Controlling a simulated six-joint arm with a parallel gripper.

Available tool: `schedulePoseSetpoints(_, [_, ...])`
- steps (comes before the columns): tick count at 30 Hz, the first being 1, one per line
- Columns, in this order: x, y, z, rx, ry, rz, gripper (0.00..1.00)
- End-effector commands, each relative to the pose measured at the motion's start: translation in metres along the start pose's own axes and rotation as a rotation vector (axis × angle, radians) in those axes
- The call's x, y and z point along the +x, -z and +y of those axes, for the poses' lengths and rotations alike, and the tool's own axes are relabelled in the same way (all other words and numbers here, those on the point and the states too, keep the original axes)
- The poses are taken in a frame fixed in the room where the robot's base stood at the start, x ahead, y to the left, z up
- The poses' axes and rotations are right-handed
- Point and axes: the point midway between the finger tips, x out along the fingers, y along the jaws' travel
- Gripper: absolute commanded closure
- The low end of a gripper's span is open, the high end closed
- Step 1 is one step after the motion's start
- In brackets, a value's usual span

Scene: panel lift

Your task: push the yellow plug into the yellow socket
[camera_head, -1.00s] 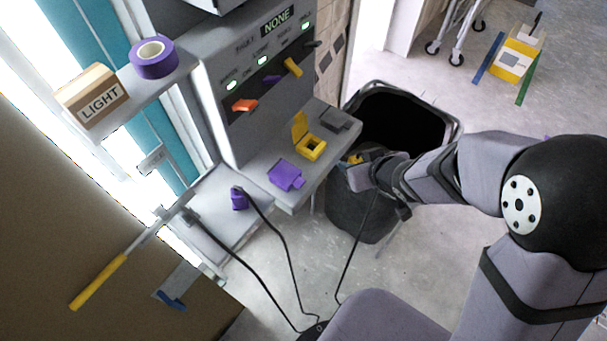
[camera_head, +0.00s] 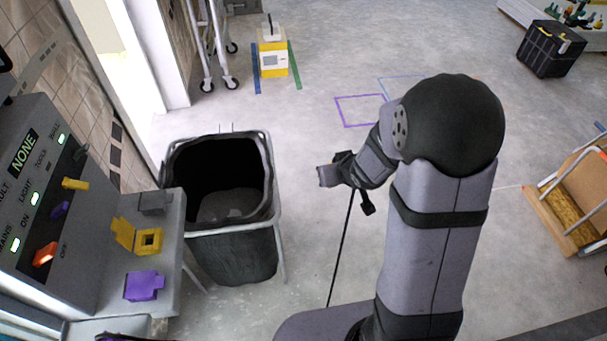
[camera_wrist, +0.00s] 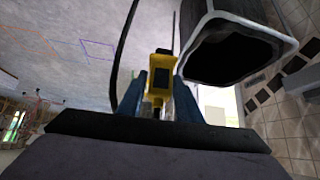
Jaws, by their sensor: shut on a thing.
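The yellow plug (camera_wrist: 160,72) is between the two blue fingers of my gripper (camera_wrist: 159,92) in the wrist view, and the gripper is shut on it. In the head view my gripper (camera_head: 326,176) is to the right of the bin, well away from the panel, and the plug in it cannot be made out there. A black cord (camera_head: 343,246) hangs from the gripper to the floor area below. The yellow socket (camera_head: 148,241) sits on the panel's ledge at the left, with its yellow lid raised.
A black bin (camera_head: 235,254) stands between the ledge and my gripper; its rim (camera_wrist: 290,50) is close in the wrist view. A closed purple socket (camera_head: 143,286) and a grey socket (camera_head: 154,203) flank the yellow one. A yellow switch (camera_head: 75,184) juts from the panel.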

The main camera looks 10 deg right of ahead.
Motion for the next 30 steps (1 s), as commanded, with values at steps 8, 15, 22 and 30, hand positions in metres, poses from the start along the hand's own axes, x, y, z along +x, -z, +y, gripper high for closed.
schedulePoseSetpoints(8, [-0.005,-0.008,0.039,0.072,-0.061,0.0,1.0])
schedulePoseSetpoints(15, [-0.01,-0.002,0.032,0.06,-0.051,0.001,1.0])
schedulePoseSetpoints(22, [-0.011,0.004,-0.003,0.0,0.0,-0.002,1.0])
schedulePoseSetpoints(30, [-0.011,-0.006,-0.068,-0.109,0.093,-0.006,1.0])
